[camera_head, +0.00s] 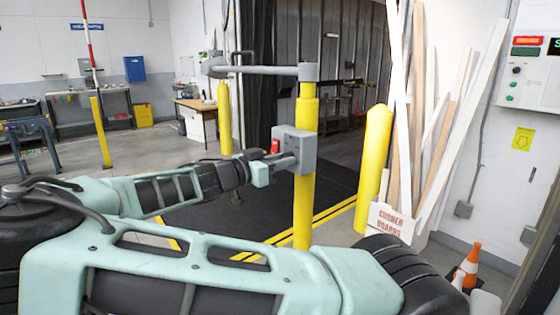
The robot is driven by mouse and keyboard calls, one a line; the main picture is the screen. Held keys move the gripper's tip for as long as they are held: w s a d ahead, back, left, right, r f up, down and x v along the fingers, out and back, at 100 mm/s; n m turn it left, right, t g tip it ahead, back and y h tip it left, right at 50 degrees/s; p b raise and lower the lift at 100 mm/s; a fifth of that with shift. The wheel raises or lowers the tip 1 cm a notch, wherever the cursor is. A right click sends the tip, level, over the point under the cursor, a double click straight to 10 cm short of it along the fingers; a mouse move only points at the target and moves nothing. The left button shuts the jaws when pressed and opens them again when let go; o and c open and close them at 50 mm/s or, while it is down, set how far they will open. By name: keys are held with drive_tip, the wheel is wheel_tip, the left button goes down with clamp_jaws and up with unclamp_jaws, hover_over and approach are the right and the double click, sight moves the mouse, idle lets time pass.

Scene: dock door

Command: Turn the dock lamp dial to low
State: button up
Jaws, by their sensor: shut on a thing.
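A grey box (303,145) is fixed to a yellow post (305,215) in the middle of the view. A small red part (275,146) shows at the left side of the box. My gripper (287,163) reaches in from the left and is at the box's left face, just below the red part. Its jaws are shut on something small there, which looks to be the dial. The dial itself is hidden by my gripper, so its setting cannot be read.
A grey horizontal bar (255,71) juts left from the post top. Another yellow post (373,155) and leaning boards (440,120) stand to the right. A wall control panel (530,72) and an orange cone (469,265) are at far right. Open floor lies at left.

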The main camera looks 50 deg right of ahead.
drive_tip(key=n+p, duration=1.3)
drive_tip(key=n, duration=0.8)
drive_tip(key=shift+r, duration=0.2)
drive_tip(key=shift+f+n+p, duration=0.1)
drive_tip(key=shift+n+p, duration=0.25)
drive_tip(key=shift+n, duration=0.05)
drive_tip(key=o, duration=1)
drive_tip(key=shift+a, duration=0.1)
drive_tip(key=b+v, duration=0.6)
drive_tip(key=v, duration=1.1)
drive_tip(key=shift+a, duration=0.15)
drive_tip(key=shift+w, duration=0.1)
